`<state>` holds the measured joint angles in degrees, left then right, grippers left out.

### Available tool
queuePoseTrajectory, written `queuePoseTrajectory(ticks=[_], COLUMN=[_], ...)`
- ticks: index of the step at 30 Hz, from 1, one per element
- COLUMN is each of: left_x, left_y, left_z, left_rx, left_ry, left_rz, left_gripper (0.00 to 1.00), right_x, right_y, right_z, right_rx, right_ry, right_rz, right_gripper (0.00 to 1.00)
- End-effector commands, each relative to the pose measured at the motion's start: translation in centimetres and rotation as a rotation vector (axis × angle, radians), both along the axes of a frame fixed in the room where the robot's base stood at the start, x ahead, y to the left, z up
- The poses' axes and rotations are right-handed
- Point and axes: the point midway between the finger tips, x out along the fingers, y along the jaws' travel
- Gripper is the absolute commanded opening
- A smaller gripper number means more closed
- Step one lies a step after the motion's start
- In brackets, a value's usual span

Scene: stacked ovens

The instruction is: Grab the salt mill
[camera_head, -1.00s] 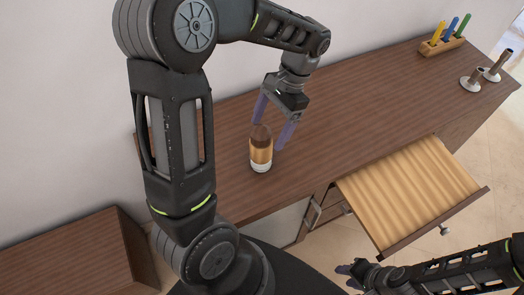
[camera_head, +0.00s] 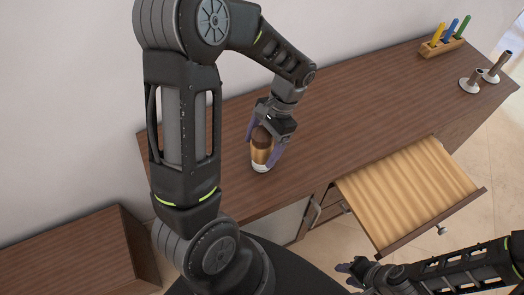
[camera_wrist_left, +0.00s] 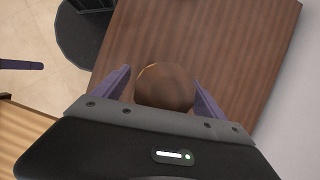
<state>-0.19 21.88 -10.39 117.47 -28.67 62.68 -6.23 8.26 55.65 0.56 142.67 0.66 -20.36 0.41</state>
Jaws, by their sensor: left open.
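The salt mill (camera_head: 261,152) stands upright on the wooden counter, with a dark brown top, a lighter brown body and a white base. My left gripper (camera_head: 265,151) is lowered around it, with one purple finger on each side. In the left wrist view the mill's round brown top (camera_wrist_left: 165,86) sits between the two open fingers (camera_wrist_left: 163,92), with a small gap visible on the left; contact cannot be told. My right gripper (camera_head: 352,271) is at the lower right, away from the mill, and its jaws are too small to read.
The wooden counter (camera_head: 350,110) is mostly clear. An open, empty drawer (camera_head: 408,190) juts out at the front right. A holder with coloured-handled utensils (camera_head: 443,46) and two metal-and-brown stands (camera_head: 472,82) are at the far right end. A wall runs behind.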

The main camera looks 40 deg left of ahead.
Motion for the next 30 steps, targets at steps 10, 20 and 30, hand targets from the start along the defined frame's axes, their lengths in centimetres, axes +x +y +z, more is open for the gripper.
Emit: queuePoseTrajectory(ticks=[10,20,30], left_x=[0.02,0.01,0.01], left_y=[-0.01,0.0,-0.01], left_z=[0.02,0.04,0.04], left_rx=[0.0,0.0,0.0], left_ry=[0.0,0.0,0.0], left_rz=[0.0,0.0,0.0], left_gripper=[0.81,0.67,0.39], right_x=[0.0,0.01,0.01], right_y=[0.0,0.01,0.01], right_z=[-0.03,-0.02,-0.02], right_rx=[0.0,0.0,0.0], right_ry=[0.0,0.0,0.0], right_rz=[0.0,0.0,0.0], right_gripper=[0.36,0.36,0.36])
